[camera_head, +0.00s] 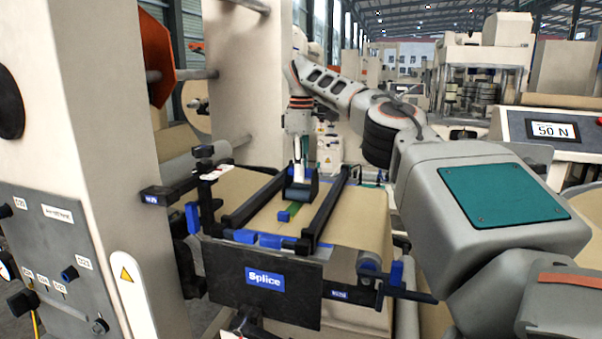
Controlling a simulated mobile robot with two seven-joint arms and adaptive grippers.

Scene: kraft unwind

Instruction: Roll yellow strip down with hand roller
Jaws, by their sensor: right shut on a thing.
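My right arm reaches in from the right and its gripper (299,158) points down over the splice table. It is shut on the hand roller, whose dark cylinder (300,190) sits low over the kraft web between two black bars. A narrow yellow-green strip (293,212) runs along the web in front of the roller, with a small blue piece (284,216) on it. The roller hides the strip's far part. I cannot tell whether the roller touches the strip. My left gripper is not in view.
A beige machine column with a control panel (48,250) stands at left. A display (555,129) at right reads 50 N.

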